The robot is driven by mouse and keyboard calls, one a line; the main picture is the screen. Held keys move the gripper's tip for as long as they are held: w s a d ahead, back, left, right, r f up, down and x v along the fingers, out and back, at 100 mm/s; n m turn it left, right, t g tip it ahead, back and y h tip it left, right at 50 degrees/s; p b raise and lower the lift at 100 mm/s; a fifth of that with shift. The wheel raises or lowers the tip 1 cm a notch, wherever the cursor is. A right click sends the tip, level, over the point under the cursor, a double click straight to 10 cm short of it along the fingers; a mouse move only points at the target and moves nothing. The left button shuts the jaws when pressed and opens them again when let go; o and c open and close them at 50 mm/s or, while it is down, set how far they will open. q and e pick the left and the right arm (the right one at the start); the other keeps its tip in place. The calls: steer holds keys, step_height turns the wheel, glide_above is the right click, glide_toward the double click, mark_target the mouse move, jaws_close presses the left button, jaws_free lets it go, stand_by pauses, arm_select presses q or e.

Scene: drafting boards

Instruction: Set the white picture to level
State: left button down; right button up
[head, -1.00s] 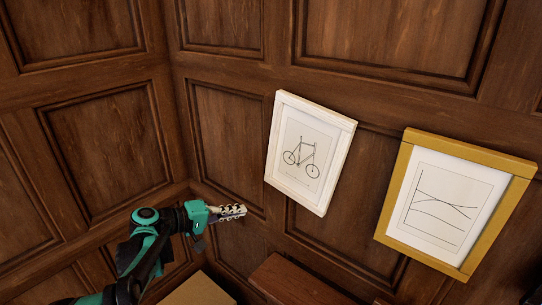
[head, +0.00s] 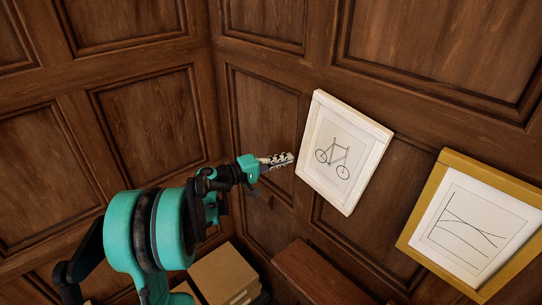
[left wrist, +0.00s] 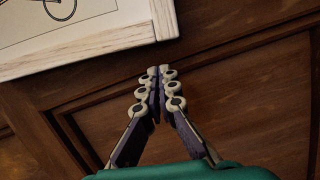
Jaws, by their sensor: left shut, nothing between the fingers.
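The white picture (head: 377,153), a white frame around a bicycle drawing, hangs on the wood-panelled wall right of centre in the head view. It looks turned a little clockwise against the panel lines, its right side lower. My right gripper is out of view.
A yellow-framed picture (head: 428,205) with a line graph hangs to the right. A wooden furniture top (head: 315,275) and cardboard boxes (head: 222,270) stand below. A wall corner lies left of the gripper. Raised panel mouldings cross the wall.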

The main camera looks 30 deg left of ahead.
mark_target(298, 173)
arm_select(q)
steer(key=shift+s+d+f, duration=0.1)
steer(key=shift+s+d, duration=0.1)
steer(key=shift+d, duration=0.3)
steer(key=shift+s+d+f, duration=0.1)
steer(key=shift+s+d, duration=0.1)
steer(key=shift+d, duration=0.3)
steer(key=d+f+b, duration=0.1)
steer(key=s+d+f+b, duration=0.1)
steer(key=d+b, duration=0.1)
steer(key=shift+f+n+b, duration=0.2)
steer(key=shift+n+b, duration=0.1)
steer(key=shift+n, duration=0.1)
steer(key=shift+s+d, duration=0.1)
steer(key=shift+d, duration=0.05)
steer(key=shift+r, duration=0.2)
